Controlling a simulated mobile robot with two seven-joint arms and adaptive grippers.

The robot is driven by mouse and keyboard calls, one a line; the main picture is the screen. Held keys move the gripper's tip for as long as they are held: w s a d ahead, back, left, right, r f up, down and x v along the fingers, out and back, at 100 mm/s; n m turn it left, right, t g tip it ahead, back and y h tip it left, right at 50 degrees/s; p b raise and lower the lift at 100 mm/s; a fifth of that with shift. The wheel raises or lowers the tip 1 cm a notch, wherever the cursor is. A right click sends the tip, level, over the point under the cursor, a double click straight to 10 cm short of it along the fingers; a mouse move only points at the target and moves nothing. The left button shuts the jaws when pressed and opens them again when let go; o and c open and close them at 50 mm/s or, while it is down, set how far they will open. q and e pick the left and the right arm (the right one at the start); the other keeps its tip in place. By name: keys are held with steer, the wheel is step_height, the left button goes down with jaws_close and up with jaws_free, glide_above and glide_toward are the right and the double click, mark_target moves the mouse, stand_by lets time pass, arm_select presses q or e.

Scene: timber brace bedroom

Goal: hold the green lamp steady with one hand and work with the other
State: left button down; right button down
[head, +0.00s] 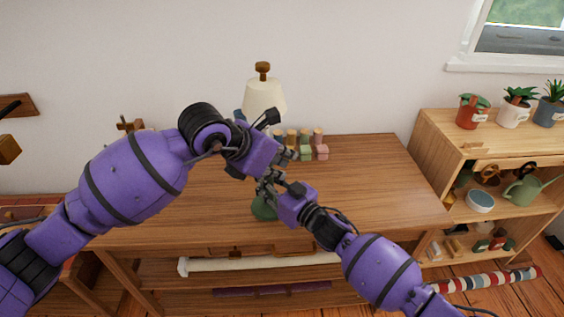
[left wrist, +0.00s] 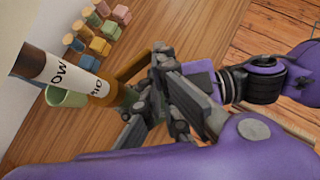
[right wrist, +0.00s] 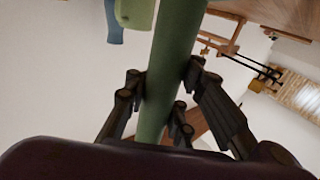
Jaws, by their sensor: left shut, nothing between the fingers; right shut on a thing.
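The green lamp has a cream shade (head: 263,98) with a wooden knob on top. Its green base (head: 264,208) stands on the wooden desk, and the grippers hide its middle. My right gripper (head: 268,184) is shut on the lamp's green stem (right wrist: 172,65), which runs between its fingers in the right wrist view. My left gripper (head: 284,153) is shut and empty, just above and beside the right one. In the left wrist view the fingers of both grippers crowd together, and little of the lamp shows.
A labelled amber bottle (left wrist: 65,75) and a green cup (left wrist: 66,97) show in the left wrist view. A shelf (head: 425,128) with potted plants stands at right. The desk's right part is clear.

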arm_select(q)
steer(key=shift+w, duration=0.1)
stand_by(0.8)
steer(key=s+a+r, duration=0.3)
steer(key=s+r, duration=0.4)
steer(key=s, duration=0.3)
stand_by(0.5)
arm_select(e)
steer(key=c, duration=1.4)
jaws_free()
